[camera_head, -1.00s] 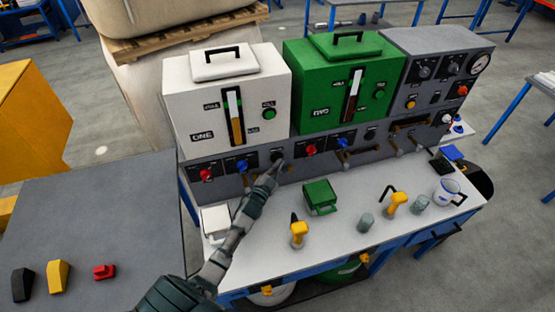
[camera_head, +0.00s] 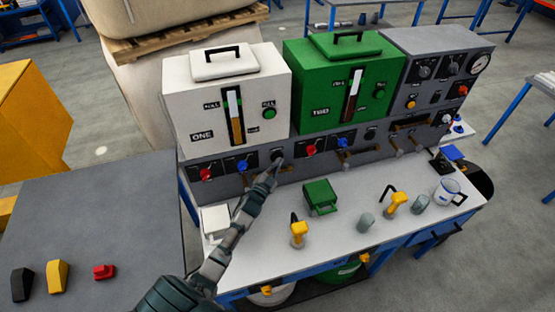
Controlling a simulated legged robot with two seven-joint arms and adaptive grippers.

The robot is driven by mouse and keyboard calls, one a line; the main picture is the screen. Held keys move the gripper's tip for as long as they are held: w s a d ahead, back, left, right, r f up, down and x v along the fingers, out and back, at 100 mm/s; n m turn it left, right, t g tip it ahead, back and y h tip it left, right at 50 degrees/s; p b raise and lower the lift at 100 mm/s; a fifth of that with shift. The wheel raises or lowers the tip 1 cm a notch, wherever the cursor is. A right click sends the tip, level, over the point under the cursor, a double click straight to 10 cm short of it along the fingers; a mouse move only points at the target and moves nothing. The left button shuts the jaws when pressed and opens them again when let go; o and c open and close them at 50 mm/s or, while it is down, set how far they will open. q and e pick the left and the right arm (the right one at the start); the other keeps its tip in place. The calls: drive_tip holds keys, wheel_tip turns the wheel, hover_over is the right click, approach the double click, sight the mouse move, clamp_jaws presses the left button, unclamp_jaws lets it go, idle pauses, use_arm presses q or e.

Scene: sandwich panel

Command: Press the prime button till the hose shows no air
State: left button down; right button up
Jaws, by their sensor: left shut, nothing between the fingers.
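My left gripper (camera_head: 276,165) is shut and empty, its tip at a dark round button (camera_head: 277,154) on the grey front panel (camera_head: 230,185) below the two tanks. The tip covers part of the button, and I cannot tell whether it is pressed in. Brass-coloured piping shows on the panel beside the gripper, partly hidden by it. I cannot make out a clear hose or any air in it. The white tank marked ONE (camera_head: 225,110) and the green tank marked TWO (camera_head: 345,85) have upright level gauges. My right gripper is out of view.
Red knobs (camera_head: 311,149) and blue knobs (camera_head: 342,145) flank the button. On the white bench (camera_head: 335,230) stand a green box (camera_head: 320,197), yellow-handled tools (camera_head: 298,232), grey cups (camera_head: 366,222) and a white mug (camera_head: 447,191). A grey table (camera_head: 90,220) lies left.

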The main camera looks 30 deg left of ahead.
use_arm(q)
drive_tip(key=shift+s+d+p, duration=0.45)
drive_tip(key=shift+s+d, duration=0.1)
drive_tip(key=shift+d, duration=0.05)
drive_tip(key=shift+d, duration=0.1)
drive_tip(key=shift+s+d+p, duration=1.1)
drive_tip(key=shift+s+d, duration=0.5)
drive_tip(key=shift+d, duration=0.25)
